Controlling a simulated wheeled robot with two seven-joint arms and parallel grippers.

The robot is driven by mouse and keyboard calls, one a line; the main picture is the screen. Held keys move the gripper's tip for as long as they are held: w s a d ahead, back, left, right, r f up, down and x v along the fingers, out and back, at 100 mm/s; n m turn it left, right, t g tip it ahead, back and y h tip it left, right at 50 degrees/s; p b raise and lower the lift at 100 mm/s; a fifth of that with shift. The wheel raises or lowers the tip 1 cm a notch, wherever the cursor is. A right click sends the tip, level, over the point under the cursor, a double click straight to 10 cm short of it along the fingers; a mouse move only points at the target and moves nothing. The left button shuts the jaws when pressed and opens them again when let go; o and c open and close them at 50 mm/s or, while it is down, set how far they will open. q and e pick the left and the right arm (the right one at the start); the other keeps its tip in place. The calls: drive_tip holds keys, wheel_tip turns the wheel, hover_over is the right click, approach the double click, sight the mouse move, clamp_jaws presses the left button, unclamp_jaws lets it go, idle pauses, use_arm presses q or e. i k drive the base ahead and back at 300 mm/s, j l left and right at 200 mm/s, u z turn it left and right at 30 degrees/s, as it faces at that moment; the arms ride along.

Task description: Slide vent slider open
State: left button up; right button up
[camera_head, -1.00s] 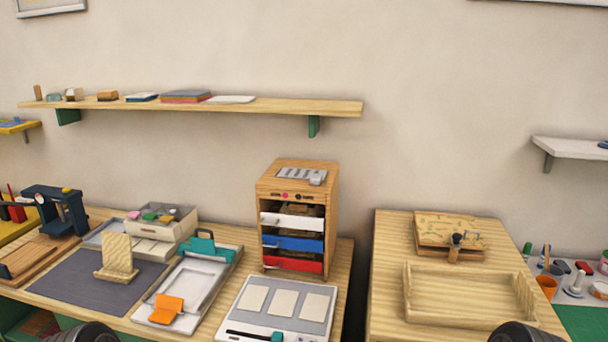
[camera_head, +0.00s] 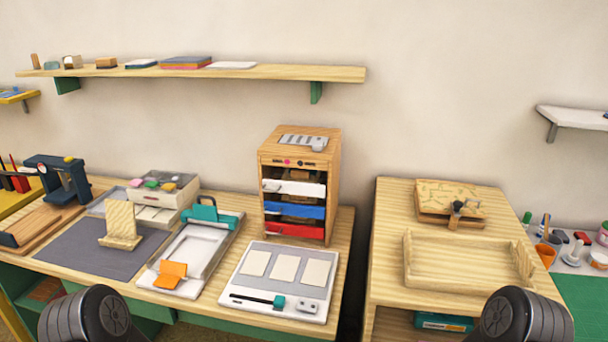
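A wooden cabinet (camera_head: 332,180) stands at the back of the left table. On its top lies a grey slotted vent plate (camera_head: 295,140) with a lighter grey slider knob (camera_head: 317,144) at its right end. The slots show as several pale and dark bars; how far they are open is too small to tell. Only dark rounded parts of my two arms show at the bottom left and bottom right edges, well in front of the cabinet. Neither gripper's fingers are in view.
The cabinet front holds white (camera_head: 294,187), blue (camera_head: 294,210) and red (camera_head: 296,231) drawers. A white panel (camera_head: 238,282) with a teal slider (camera_head: 279,302) lies before it. A teal-clamped tray (camera_head: 197,255) lies left. A shelf (camera_head: 240,73) hangs above. A gap separates the right table (camera_head: 387,235).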

sight(317, 143)
drive_tip(key=i+j+u, duration=0.1)
drive_tip(key=j+u, duration=0.3)
drive_tip(key=i+j+u, duration=0.15)
drive_tip(key=j+u, duration=0.3)
drive_tip(key=l, duration=0.1)
